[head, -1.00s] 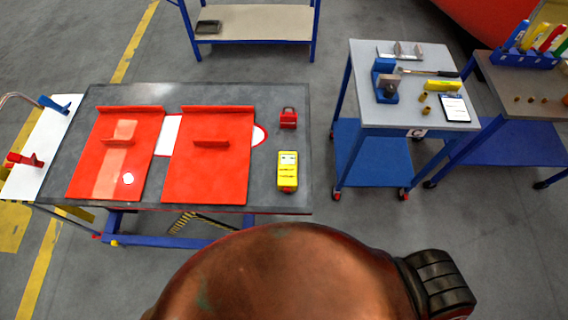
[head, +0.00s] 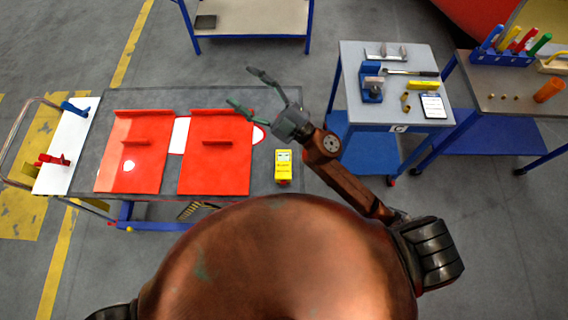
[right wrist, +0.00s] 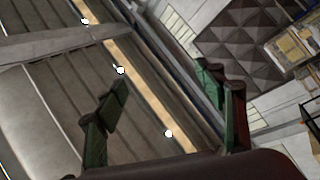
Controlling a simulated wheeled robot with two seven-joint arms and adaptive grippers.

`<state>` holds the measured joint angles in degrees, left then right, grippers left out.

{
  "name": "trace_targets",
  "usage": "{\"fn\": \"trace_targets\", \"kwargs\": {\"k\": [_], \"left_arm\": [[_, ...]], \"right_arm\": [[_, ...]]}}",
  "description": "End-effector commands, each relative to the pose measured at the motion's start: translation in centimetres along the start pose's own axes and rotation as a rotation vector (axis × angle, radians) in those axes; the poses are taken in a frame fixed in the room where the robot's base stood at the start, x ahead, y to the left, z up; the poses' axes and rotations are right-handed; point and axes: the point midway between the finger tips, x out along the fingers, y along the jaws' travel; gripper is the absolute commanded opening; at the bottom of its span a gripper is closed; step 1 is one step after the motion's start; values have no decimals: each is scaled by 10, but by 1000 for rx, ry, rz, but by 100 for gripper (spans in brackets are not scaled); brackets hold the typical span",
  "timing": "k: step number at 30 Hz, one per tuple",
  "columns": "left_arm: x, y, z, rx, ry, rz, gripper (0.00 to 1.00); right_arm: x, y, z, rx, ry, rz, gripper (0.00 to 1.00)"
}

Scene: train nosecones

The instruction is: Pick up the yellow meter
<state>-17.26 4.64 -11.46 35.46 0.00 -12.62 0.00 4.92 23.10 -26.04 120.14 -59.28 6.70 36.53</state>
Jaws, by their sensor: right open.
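The yellow meter (head: 283,166) stands near the right front edge of the dark table, with a pale display at its far end. My right gripper (head: 243,88) is open and empty, raised over the far right part of the table, beyond the meter and to its left. Its spread fingers also show in the right wrist view (right wrist: 165,75), where I see no meter. My left gripper is not in view.
Two red panels (head: 215,160) with raised handles lie left of the meter on the dark table (head: 262,182). A grey-topped cart (head: 388,108) with tools and a phone-like device stands to the right. A bench with screwdrivers (head: 500,90) is farther right.

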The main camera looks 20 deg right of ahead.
Motion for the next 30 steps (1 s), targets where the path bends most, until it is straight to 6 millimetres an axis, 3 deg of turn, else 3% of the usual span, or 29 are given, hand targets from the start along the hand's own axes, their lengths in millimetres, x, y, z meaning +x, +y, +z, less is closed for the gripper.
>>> {"fn": "trace_targets", "kwargs": {"k": [1,3,6,8,9,12,14,16,18,21,25,30], "left_arm": [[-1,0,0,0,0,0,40],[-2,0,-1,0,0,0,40],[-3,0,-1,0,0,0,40],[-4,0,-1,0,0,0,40],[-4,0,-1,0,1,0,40],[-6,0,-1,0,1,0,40],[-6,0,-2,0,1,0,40],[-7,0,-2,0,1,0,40],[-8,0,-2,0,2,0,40],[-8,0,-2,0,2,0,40],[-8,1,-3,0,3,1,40],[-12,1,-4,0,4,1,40]], "right_arm": [[12,-30,-31,-61,115,-120,64],[14,-80,-63,-141,250,-306,64],[-5,-154,-80,-255,384,-608,64],[-26,-193,-73,-326,425,-802,64],[-44,-215,-60,-375,435,-936,64],[-92,-249,-12,-495,394,-1270,64],[-121,-253,24,-562,328,-1455,64],[-150,-244,65,-630,222,-1641,64],[-173,-227,100,-684,106,-1788,64],[-194,-200,134,-740,-45,-1930,64],[-210,-177,156,-772,-166,-2020,64],[-219,-181,168,-775,-198,-2044,64]]}}
